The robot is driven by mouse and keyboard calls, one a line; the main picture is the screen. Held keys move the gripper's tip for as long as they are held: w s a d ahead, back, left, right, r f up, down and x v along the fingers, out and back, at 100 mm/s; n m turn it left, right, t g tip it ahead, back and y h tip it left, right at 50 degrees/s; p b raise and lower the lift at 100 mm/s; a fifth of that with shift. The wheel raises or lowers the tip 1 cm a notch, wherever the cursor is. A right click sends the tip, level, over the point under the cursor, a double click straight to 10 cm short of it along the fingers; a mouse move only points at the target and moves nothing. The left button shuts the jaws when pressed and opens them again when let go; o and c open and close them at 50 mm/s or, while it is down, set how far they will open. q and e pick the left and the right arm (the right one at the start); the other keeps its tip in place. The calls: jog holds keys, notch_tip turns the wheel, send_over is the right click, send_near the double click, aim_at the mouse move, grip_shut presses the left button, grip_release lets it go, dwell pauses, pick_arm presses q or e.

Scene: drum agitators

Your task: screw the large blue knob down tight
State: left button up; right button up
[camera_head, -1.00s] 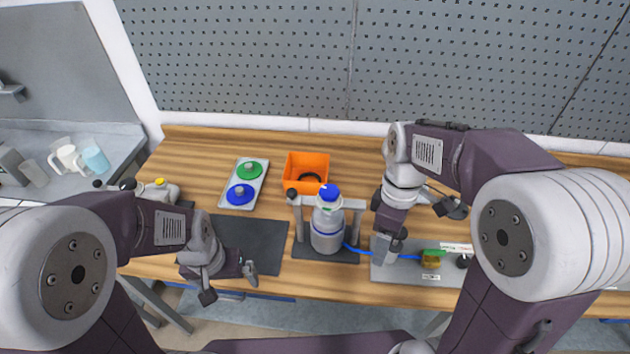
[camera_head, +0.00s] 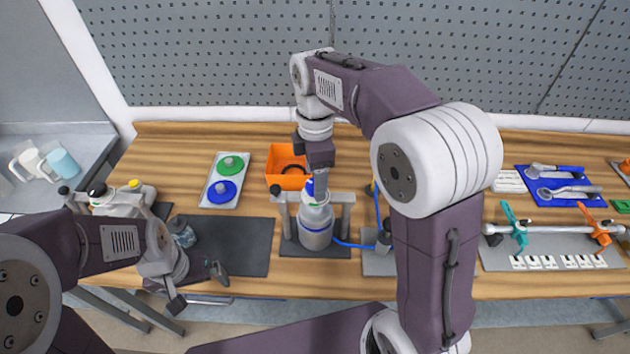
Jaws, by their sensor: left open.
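A white and grey bottle-like vessel (camera_head: 315,228) stands upright in a grey frame on a dark mat, with a blue hose at its lower right. Its blue knob (camera_head: 309,187) on top is mostly hidden by my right gripper (camera_head: 319,188). That gripper points down right at the knob; whether its jaws touch or close on it cannot be made out. A tray (camera_head: 211,203) at the back left holds a green disc (camera_head: 230,163) and a blue disc (camera_head: 222,191), each with a stub on top. My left gripper (camera_head: 197,288) is open and empty, low over the table's front left.
An orange bin (camera_head: 285,180) stands close behind the vessel. A metal bar with teal and orange clamps (camera_head: 519,228) and a blue tray with tools (camera_head: 590,198) are at the right. A pegboard wall rises behind.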

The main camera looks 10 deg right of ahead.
jog(key=shift+s+f, duration=0.1)
jog(key=shift+f, duration=0.65)
jog(key=c, duration=1.4)
jog(key=shift+r, duration=0.1)
